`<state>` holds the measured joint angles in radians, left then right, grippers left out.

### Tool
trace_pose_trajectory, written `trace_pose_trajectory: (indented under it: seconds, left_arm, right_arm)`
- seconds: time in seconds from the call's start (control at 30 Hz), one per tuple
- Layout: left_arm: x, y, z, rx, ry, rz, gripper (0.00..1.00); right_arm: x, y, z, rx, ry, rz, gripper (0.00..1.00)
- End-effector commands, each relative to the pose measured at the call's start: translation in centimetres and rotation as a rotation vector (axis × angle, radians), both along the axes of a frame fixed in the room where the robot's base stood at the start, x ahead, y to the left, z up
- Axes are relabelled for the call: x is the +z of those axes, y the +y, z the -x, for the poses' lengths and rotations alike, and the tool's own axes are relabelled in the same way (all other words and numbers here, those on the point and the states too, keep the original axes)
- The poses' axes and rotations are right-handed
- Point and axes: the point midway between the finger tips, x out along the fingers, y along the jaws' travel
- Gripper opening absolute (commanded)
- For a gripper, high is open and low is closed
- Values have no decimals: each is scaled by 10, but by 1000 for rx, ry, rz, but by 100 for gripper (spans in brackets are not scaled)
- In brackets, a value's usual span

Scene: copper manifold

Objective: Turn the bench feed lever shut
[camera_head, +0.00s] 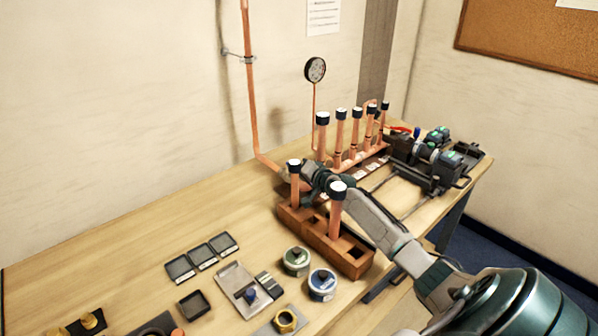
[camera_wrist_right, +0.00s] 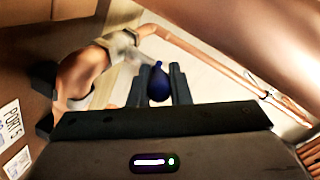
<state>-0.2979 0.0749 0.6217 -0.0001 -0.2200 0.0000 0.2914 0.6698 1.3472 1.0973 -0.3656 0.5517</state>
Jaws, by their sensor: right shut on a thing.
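The feed lever (camera_wrist_right: 158,82) shows in the right wrist view as a dark blue handle between the two dark fingers of my right gripper (camera_wrist_right: 157,88). The gripper is shut on it. A pale metal valve body (camera_wrist_right: 122,46) lies just beyond, joined to a copper elbow (camera_wrist_right: 82,72) on the left. In the head view my right gripper (camera_head: 312,176) reaches in behind a wooden block, near the foot of the copper feed pipe (camera_head: 254,110). There the gripper and the block hide the lever. Whether the lever lies along or across the pipe I cannot tell. My left gripper is not in view.
The wooden block (camera_head: 322,243) with upright black-capped copper tubes stands right in front of my gripper. A row of capped copper risers (camera_head: 340,130) stands behind it. Two round tins (camera_head: 296,261) and small trays (camera_head: 202,257) lie in front.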

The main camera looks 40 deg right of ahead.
Motion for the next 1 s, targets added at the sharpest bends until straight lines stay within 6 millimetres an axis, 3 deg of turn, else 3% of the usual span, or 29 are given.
trace_pose_trajectory:
  seconds: [0.07, 0.1, 0.2, 0.57, 1.0]
  left_arm:
    - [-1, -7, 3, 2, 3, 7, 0]
    - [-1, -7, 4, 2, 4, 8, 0]
    - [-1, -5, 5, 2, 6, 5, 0]
    - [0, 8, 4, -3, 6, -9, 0]
    - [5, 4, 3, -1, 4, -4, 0]
  right_arm:
    - [0, 0, 0, 0, 0, -2, 0]
    - [0, 0, 0, 0, 0, -2, 19]
    - [0, 0, 0, 0, 0, -2, 39]
    - [0, -1, 4, -1, 2, 0, 39]
    - [13, -2, 59, 0, 3, 4, 39]
